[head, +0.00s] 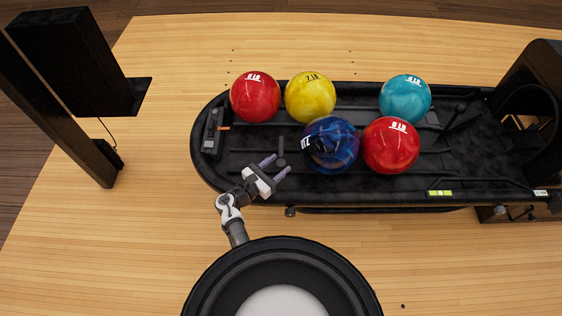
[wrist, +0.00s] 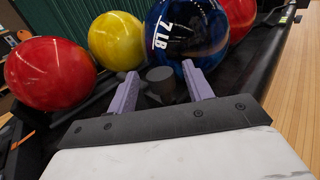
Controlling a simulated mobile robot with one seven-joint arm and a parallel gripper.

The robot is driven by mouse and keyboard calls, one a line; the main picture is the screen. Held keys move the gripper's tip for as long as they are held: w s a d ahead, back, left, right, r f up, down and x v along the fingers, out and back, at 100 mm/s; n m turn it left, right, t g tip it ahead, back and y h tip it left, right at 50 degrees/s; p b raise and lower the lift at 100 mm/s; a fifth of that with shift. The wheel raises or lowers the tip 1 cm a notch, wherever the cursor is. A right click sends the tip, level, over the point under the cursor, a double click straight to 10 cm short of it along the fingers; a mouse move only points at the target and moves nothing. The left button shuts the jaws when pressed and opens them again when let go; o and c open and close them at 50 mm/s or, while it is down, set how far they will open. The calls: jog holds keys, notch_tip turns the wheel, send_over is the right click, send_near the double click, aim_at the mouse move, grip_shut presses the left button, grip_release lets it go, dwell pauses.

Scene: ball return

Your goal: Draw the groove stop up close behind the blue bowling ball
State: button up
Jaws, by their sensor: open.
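The blue bowling ball (head: 331,144), dark and swirled, rests in the near groove of the black ball return and touches or nearly touches the red ball to its right. It shows large in the wrist view (wrist: 187,28). The groove stop (head: 281,152), a small dark post with a knob, stands a little left of the blue ball. In the wrist view its dark grey cylinder (wrist: 161,82) lies between the fingertips. My gripper (head: 277,167) is open, with its purple fingers (wrist: 160,84) on either side of the stop; contact cannot be told.
A red ball (head: 255,97), a yellow ball (head: 310,97) and a teal ball (head: 405,98) lie in the far groove. Another red ball (head: 391,146) lies right of the blue one. The ball return's raised rim (head: 210,178) runs close by my gripper.

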jog(key=shift+x, duration=1.05)
